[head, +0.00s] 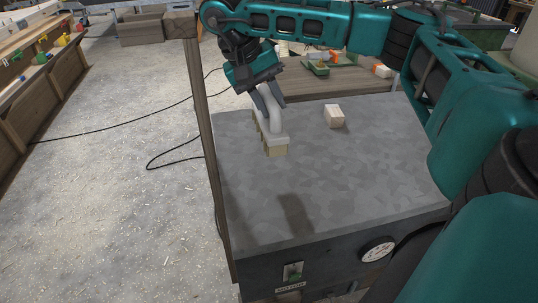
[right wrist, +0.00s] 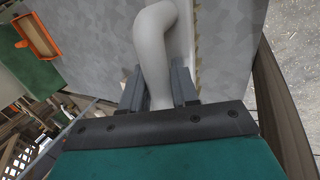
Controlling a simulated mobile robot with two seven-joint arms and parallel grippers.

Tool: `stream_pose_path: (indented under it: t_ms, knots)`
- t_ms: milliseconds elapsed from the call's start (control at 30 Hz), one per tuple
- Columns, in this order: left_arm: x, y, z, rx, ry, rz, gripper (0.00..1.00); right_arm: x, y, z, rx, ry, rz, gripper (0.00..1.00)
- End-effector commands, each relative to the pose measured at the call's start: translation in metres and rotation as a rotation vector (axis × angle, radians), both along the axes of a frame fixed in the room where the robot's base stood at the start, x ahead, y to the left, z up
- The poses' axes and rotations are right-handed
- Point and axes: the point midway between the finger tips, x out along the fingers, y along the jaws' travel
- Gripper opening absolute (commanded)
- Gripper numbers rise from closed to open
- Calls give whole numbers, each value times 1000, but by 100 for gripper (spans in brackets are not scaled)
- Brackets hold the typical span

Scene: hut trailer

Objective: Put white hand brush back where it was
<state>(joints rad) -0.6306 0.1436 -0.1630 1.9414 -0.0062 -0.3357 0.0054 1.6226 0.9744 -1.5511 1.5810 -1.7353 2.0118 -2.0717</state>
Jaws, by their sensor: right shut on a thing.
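The white hand brush (head: 274,121) has a curved white handle and pale bristles. My right gripper (head: 267,98) is shut on its handle. In the head view the brush is over the far left part of the grey metal top (head: 340,185), bristles down. I cannot tell whether the bristles touch the top. In the right wrist view the handle (right wrist: 153,50) runs between the two fingers (right wrist: 158,88). My left gripper is not in view.
A small pale block (head: 334,116) stands on the grey top, right of the brush. A wooden post (head: 203,130) rises at the left edge. Behind is a wooden bench (head: 310,84) with green and orange tools (head: 318,68). The front of the top is clear.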

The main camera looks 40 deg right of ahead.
Motion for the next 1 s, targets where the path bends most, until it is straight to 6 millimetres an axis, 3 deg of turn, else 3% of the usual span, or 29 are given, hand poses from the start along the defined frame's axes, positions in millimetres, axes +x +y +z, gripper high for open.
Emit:
stream_pose_path:
  t_ms: [33, 100, 333, 633, 833, 1000]
  knots:
    - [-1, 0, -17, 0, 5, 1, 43, -1, 0, -24, 2, 5, 0, 0]
    - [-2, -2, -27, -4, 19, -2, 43, -1, 0, -43, 2, 4, 0, 0]
    - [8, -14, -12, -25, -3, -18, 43, 0, 0, -87, 0, 0, 1, 0]
    - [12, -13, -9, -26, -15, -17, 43, 0, 1, -113, 0, -2, 2, 0]
    - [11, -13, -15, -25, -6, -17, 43, 0, 1, -143, 0, 0, 1, 0]
    - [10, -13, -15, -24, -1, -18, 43, 0, 1, -146, 0, -3, 1, 0]
